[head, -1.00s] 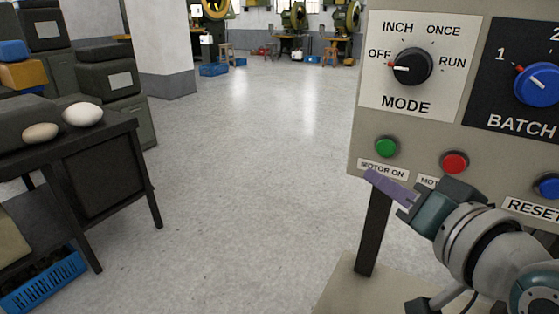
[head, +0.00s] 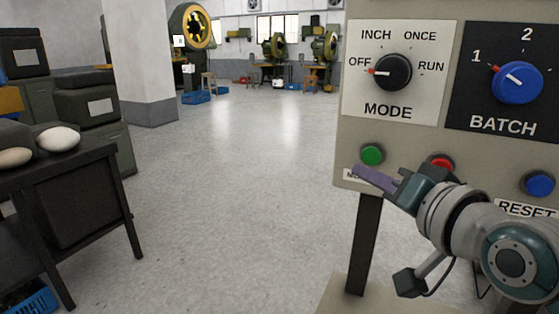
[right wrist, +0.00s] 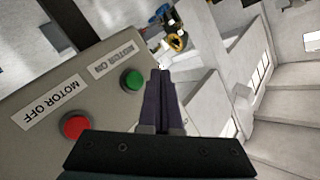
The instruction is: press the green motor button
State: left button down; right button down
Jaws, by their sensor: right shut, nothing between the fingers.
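The green motor button (head: 372,154) sits at the lower left of the grey control panel (head: 345,140), above a label partly hidden by my gripper. My right gripper (head: 357,171) is shut and empty, its purple fingertips just below the green button in the head view. My left gripper is not in view.
Above the buttons are a black MODE knob (head: 393,72) pointing to OFF and a blue BATCH knob (head: 518,83). A blue button (head: 538,183) is at the right. A dark table (head: 70,165) with pale rounded objects stands left. Open floor lies between.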

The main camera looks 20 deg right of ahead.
aim_at(375, 163)
jog(key=w+d+b, duration=0.1)
jog(key=w+d, duration=0.1)
jog(key=d, duration=0.1)
jog(key=shift+w, duration=0.35)
dwell(0.6)
dwell(0.8)
jog(key=shift+d, duration=0.1)
dwell(0.4)
jog(key=shift+w+d, duration=0.25)
jog(key=shift+w, duration=0.05)
